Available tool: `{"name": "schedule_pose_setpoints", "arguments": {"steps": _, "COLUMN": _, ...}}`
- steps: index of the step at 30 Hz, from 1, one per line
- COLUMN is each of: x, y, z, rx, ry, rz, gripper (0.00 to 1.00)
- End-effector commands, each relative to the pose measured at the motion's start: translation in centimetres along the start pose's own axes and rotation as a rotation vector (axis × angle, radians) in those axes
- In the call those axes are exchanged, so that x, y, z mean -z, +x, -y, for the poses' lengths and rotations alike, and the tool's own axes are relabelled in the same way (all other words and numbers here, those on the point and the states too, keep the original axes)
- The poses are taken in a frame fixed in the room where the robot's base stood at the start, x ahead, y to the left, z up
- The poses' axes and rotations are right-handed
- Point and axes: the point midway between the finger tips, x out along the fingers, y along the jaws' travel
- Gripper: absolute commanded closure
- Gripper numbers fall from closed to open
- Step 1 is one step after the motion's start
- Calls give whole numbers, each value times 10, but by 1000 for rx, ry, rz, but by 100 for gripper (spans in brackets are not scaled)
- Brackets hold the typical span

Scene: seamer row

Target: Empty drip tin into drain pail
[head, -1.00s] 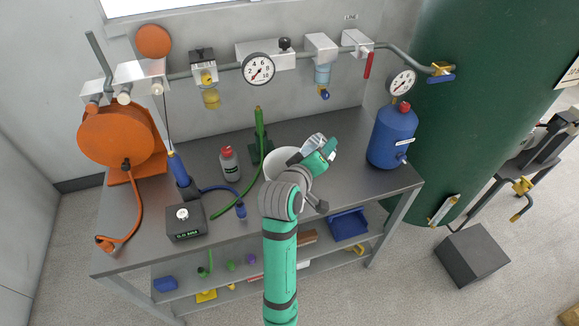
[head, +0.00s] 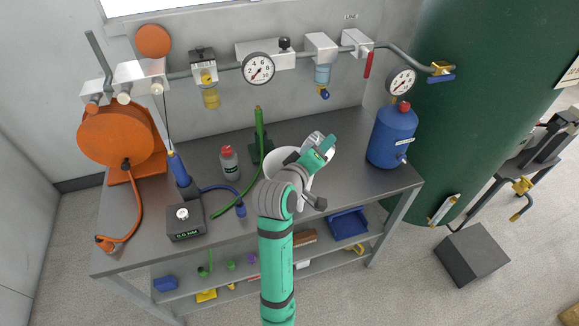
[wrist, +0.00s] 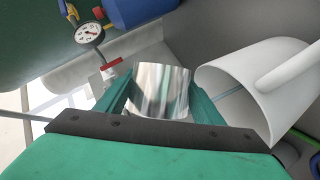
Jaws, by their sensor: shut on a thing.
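My gripper (head: 322,150) is above the bench and is shut on the shiny metal drip tin (wrist: 160,90). In the wrist view the tin sits between the two green fingers, and its contents cannot be seen. In the head view the tin (head: 312,140) is a small silver shape at the gripper. The white drain pail (head: 279,156) stands on the bench, partly hidden behind my arm. In the wrist view the pail (wrist: 250,65) is close on the right of the tin. I cannot tell whether they touch.
A blue tank (head: 392,138) with a gauge stands at the bench's right end. A green stand (head: 261,140) and a grey bottle (head: 229,164) are left of the pail. Pipes and gauges run along the wall. The bench (head: 345,170) is bare between pail and tank.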

Motion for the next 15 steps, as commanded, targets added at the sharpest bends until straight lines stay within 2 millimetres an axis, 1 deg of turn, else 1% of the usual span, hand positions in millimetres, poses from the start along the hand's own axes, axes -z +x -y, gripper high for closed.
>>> {"name": "schedule_pose_setpoints", "arguments": {"steps": 15, "x": 3, "y": -2, "z": -1, "rx": -20, "ry": -49, "rz": 6, "gripper": 66}}
